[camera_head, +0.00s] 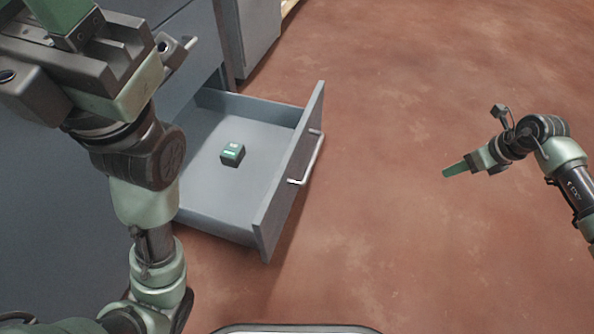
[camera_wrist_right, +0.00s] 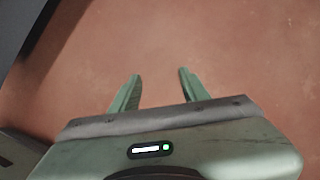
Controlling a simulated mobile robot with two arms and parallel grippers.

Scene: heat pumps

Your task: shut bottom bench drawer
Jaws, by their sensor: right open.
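The bottom bench drawer (camera_head: 207,210) is pulled out from the grey bench, with its front panel (camera_head: 283,190) facing right. A metal bar handle (camera_head: 308,160) is on that front. A small dark box with a green label (camera_head: 232,154) lies inside on the drawer floor. My right gripper (camera_head: 455,171) is over bare floor, to the right of the drawer front and apart from it. In the right wrist view its fingers (camera_wrist_right: 158,90) are spread and empty. My left arm comes in at the left, in front of the bench; its fingertips are not clearly visible.
The grey bench body (camera_head: 50,190) fills the left side. Another grey cabinet (camera_head: 250,35) stands at the top. The reddish floor (camera_head: 410,80) is clear between the drawer front and my right arm. A dark edge (camera_wrist_right: 20,30) shows at the upper left of the right wrist view.

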